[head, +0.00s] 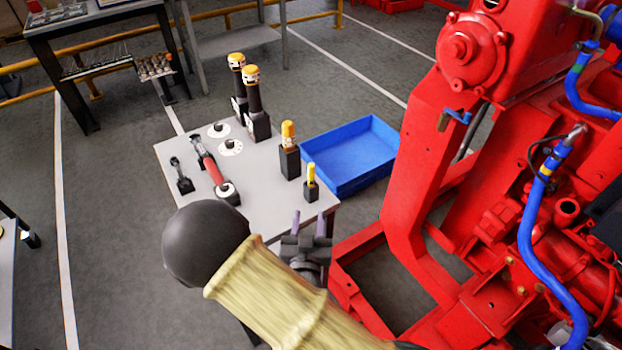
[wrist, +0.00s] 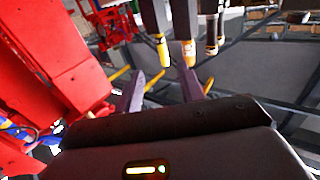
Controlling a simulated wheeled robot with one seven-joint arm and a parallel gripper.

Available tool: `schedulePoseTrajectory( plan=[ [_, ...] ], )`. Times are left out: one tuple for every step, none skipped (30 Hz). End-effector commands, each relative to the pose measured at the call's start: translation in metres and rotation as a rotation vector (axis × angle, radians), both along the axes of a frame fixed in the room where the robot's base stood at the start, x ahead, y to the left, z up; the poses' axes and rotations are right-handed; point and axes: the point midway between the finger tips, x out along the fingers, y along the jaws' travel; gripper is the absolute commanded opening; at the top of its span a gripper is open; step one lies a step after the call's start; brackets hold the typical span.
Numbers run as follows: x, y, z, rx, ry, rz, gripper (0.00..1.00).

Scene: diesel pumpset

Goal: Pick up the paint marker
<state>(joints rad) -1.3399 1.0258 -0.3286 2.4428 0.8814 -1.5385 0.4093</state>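A slim yellow stick, which looks like the paint marker (head: 311,174), stands upright in a small black holder (head: 311,191) near the right front corner of the grey table (head: 264,193). A thicker orange-and-yellow capped item (head: 288,134) stands in a larger black holder behind and left of it. My gripper (head: 308,222) is open and empty, just in front of the table edge and apart from the marker. In the wrist view, which is upside down, the marker's yellow end (wrist: 163,53) shows beyond the spread fingers (wrist: 162,88).
Two tall black tools with orange tops (head: 252,100) stand at the table's back. A red-handled tool (head: 212,168) lies left. A blue bin (head: 350,155) is beyond the table. The red pumpset (head: 425,150) stands close on the right.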

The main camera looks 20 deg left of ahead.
Motion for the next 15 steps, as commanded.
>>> schedulePoseTrajectory(
  plan=[
    [0.01,0.002,0.002,0.0,-0.002,-0.002,0.39],
    [0.015,0.003,0.002,-0.001,-0.002,-0.002,0.39],
    [0.022,0.005,0.002,-0.001,-0.001,-0.001,0.39],
    [0.027,0.006,0.002,-0.001,-0.001,-0.003,0.39],
    [0.032,0.007,0.002,-0.001,-0.001,-0.002,0.39],
    [0.039,0.009,0.002,0.0,-0.002,0.0,0.39],
    [0.044,0.01,0.002,-0.001,-0.001,-0.002,0.39],
    [0.05,0.011,0.002,0.0,-0.002,-0.001,0.39],
    [0.056,0.013,0.002,-0.001,-0.001,-0.001,0.39],
    [0.061,0.014,0.002,-0.001,-0.001,-0.001,0.39],
    [0.066,0.015,0.002,-0.002,-0.001,-0.001,0.39],
    [0.072,0.017,0.002,-0.001,-0.001,0.0,0.39],
    [0.076,0.018,0.001,-0.002,0.0,0.0,0.39],
    [0.079,0.019,0.001,-0.001,0.0,-0.001,0.39],
    [0.082,0.02,0.001,-0.001,0.0,0.0,0.39]
  ],
)
